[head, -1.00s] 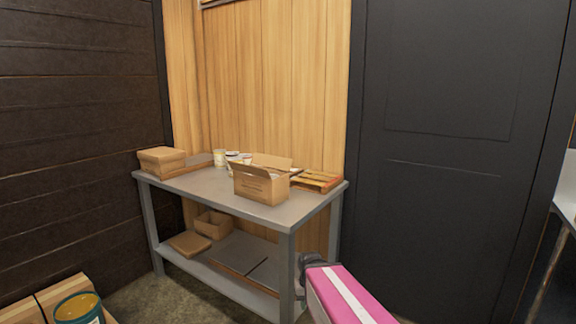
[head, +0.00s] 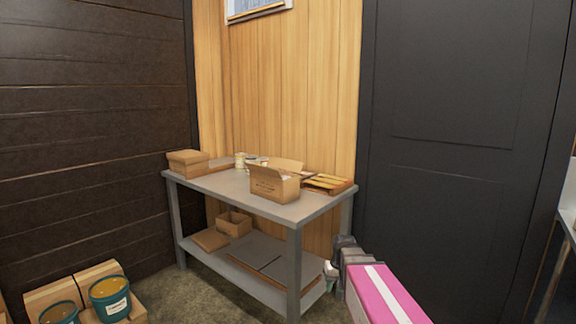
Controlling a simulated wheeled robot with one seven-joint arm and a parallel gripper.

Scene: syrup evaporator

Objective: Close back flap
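An open cardboard box (head: 273,185) stands on the grey table (head: 229,190), near its front right. Its back flap (head: 283,163) stands up and tilts away from the opening. Something pale shows inside the box, too small to name. My arm, pink with a white stripe, reaches in from the lower right. My gripper (head: 331,276) is low, in front of and right of the table's front leg, well below and apart from the box. Its fingers are too small to tell whether they are open or shut.
A closed box (head: 188,162) sits at the table's left end, cans (head: 240,160) behind the open box, and a wooden pallet (head: 327,183) at the right. A lower shelf holds a small open box (head: 234,223). Buckets (head: 110,299) stand at lower left.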

